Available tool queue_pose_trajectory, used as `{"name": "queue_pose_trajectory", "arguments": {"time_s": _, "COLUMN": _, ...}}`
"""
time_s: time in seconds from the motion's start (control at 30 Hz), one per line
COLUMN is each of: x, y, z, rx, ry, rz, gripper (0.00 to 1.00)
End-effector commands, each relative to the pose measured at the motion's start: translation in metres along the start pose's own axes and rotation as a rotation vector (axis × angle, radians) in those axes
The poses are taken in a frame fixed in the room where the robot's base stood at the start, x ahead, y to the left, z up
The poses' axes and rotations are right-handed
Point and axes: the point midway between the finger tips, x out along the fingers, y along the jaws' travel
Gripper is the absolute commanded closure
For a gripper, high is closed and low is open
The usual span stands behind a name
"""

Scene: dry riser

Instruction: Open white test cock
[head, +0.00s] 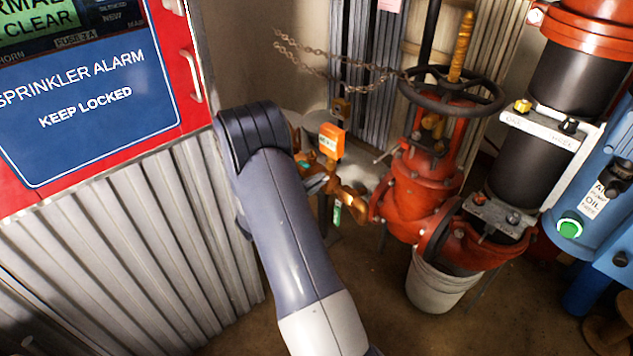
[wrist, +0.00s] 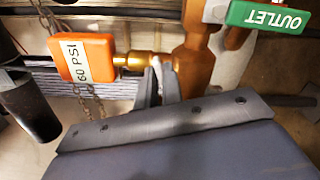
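My gripper (wrist: 159,76) reaches up to a brass fitting (wrist: 133,60) on orange-brown pipework. Its two grey fingers stand close together with a narrow gap. A small pale piece shows at the fingertips; I cannot tell whether it is the white test cock or part of a finger, or whether the fingers grip it. In the head view my gripper (head: 316,184) is small and partly behind my arm, beside the orange-brown pipe (head: 345,197). No white test cock is clearly visible there.
An orange "60 PSI" tag (wrist: 85,60) is left of the fingers, and a green "OUTLET" tag (wrist: 268,18) is at upper right. A red valve (head: 425,180) with a black handwheel (head: 450,90) stands right, above a white bucket (head: 437,287). A chain (head: 330,62) hangs behind.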

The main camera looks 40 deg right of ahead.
Motion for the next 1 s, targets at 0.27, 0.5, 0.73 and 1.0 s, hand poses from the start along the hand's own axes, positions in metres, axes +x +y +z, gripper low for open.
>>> {"name": "queue_pose_trajectory", "arguments": {"time_s": 0.27, "x": -0.0001, "y": -0.0002, "z": 0.0002, "rx": -0.003, "ry": 0.0, "rz": -0.001, "gripper": 1.0}}
{"name": "queue_pose_trajectory", "arguments": {"time_s": 0.5, "x": -0.0002, "y": -0.0002, "z": 0.0003, "rx": -0.059, "ry": -0.001, "rz": -0.001, "gripper": 1.0}}
{"name": "queue_pose_trajectory", "arguments": {"time_s": 0.73, "x": -0.0002, "y": 0.0003, "z": 0.0003, "rx": -0.21, "ry": -0.001, "rz": -0.001, "gripper": 1.0}}
{"name": "queue_pose_trajectory", "arguments": {"time_s": 1.0, "x": -0.0003, "y": 0.0017, "z": 0.0004, "rx": -0.462, "ry": -0.001, "rz": -0.002, "gripper": 1.0}}
